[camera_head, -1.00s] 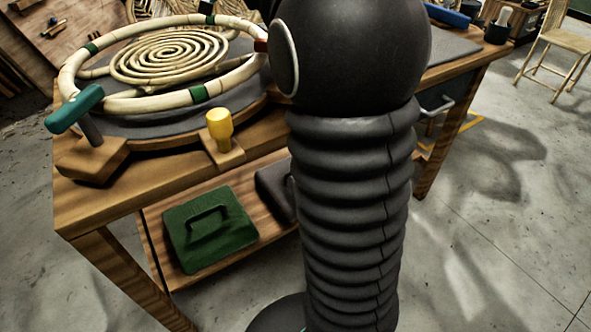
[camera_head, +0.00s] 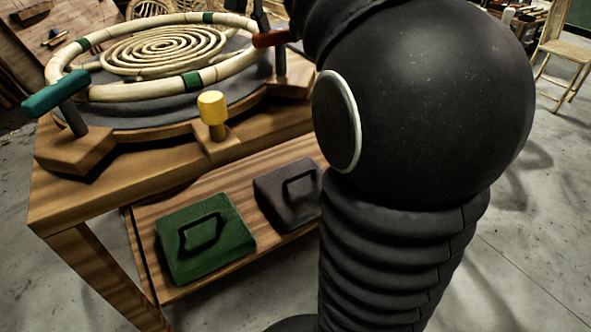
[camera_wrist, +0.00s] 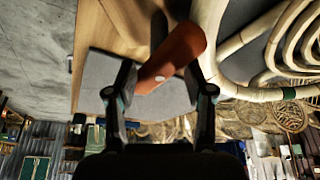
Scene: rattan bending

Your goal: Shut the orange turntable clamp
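The orange turntable clamp (camera_head: 271,38) shows a short orange-red handle on a dark post at the right side of the rattan ring, partly beside my arm. In the wrist view its orange handle (camera_wrist: 172,58) lies slanted, its lower end between the fingers. My gripper (camera_wrist: 161,80) is open, with one finger on each side of that end. I cannot tell whether either finger touches it. The turntable (camera_head: 150,112) carries the pale rattan ring (camera_head: 130,92) with green bands around a rattan coil. My arm hides the right of the turntable in the head view.
A teal-handled clamp (camera_head: 56,93) stands at the turntable's left. A yellow knob (camera_head: 212,107) stands at the front edge. Floor at the right is clear up to a chair (camera_head: 566,55).

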